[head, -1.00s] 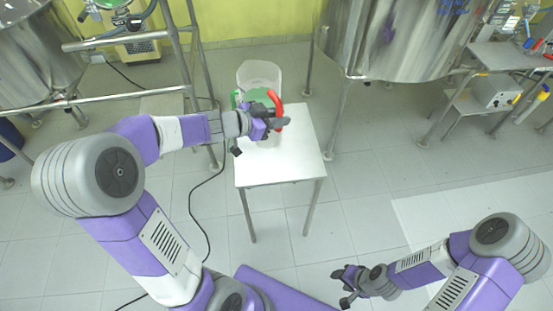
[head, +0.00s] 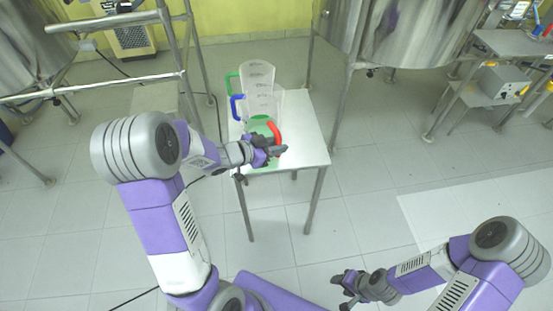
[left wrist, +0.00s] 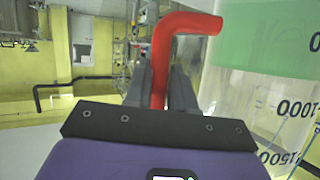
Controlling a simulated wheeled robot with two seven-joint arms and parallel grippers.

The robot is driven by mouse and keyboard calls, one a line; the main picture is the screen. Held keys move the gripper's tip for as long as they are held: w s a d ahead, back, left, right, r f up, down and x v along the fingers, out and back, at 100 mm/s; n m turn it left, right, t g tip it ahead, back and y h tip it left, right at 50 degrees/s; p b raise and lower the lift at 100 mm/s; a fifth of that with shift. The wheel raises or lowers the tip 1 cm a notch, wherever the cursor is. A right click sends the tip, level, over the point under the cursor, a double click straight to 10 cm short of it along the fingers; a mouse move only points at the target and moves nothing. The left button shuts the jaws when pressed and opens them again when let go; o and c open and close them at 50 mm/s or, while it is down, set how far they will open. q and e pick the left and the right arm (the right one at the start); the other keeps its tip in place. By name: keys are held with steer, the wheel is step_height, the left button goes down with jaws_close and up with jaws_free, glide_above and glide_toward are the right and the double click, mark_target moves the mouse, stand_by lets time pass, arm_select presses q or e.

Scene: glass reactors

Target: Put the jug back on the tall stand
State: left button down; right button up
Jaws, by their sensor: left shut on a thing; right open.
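A clear jug with green contents (head: 260,124) and a red handle (head: 275,131) shows above the white-topped stand (head: 308,130). My left gripper (head: 278,149) is shut on the red handle, near the front left of the stand top. In the left wrist view the red handle (left wrist: 163,65) stands between the two dark fingers, and the clear graduated jug wall (left wrist: 245,100) fills the right side. The jug's base is hidden, so I cannot tell if it touches the top. My right gripper (head: 347,290) is open and empty at lower right, away from the stand.
Clear jugs stand close behind the held one on the stand top, showing a blue handle (head: 236,107) and a green handle (head: 232,83). The right part of the top is bare. Metal railing (head: 130,90) is at left; a steel vessel (head: 400,30) stands behind right.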

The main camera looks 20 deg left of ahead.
arm_select(q)
steer(key=shift+f+b, duration=1.05)
steer(key=shift+f, duration=1.25)
steer(key=shift+r, duration=0.1)
steer(key=c, duration=1)
jaws_free()
steer(key=shift+f, duration=0.2)
steer(key=shift+o, duration=0.2)
steer(key=shift+r, duration=0.15)
